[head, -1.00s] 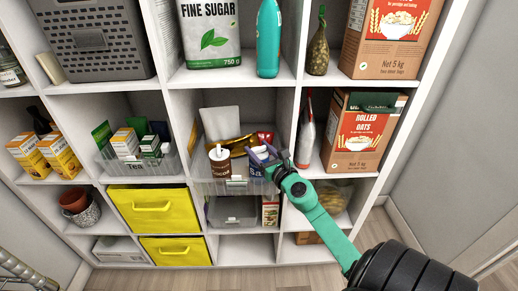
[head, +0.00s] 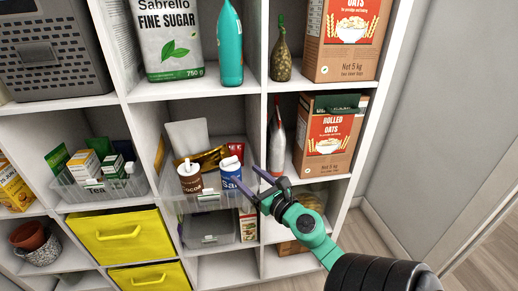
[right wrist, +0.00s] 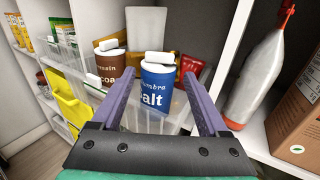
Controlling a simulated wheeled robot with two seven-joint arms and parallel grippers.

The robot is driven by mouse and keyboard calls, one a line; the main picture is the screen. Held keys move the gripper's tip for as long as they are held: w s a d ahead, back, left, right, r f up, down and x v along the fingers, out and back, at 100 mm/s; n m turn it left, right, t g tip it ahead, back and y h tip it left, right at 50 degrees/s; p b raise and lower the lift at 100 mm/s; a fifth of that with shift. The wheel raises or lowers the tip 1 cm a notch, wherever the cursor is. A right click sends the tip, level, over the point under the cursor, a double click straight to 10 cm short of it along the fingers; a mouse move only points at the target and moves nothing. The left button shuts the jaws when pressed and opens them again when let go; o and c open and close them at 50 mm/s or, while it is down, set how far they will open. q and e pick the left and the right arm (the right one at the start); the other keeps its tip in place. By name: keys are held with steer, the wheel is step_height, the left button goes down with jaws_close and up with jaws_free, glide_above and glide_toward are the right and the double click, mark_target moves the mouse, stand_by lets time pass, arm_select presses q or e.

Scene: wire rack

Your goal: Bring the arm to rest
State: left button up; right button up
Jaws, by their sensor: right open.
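My right gripper (head: 243,174) is open and empty, in front of the middle shelf, with its arm coming in from the lower right. In the right wrist view its two purple fingers (right wrist: 155,78) point at a blue salt container (right wrist: 157,92) with a white lid. The salt container, also in the head view (head: 231,167), stands upright in a clear bin (head: 205,203) and appears beyond the fingertips, apart from them. The left gripper is not in view.
A brown cocoa container (head: 190,178) stands beside the salt. A white shelf divider (head: 256,130) is close to the fingers. A white-and-red bottle (head: 277,140) and a rolled oats box (head: 328,138) stand in the compartment to the right. Floor (head: 395,225) shows at lower right.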

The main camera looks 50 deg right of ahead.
arm_select(q)
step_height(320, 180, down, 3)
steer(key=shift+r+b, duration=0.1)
steer(key=shift+b, duration=0.75)
arm_select(e)
steer(key=s, duration=0.4)
steer(key=shift+s+a, duration=0.35)
steer(key=shift+a, duration=0.05)
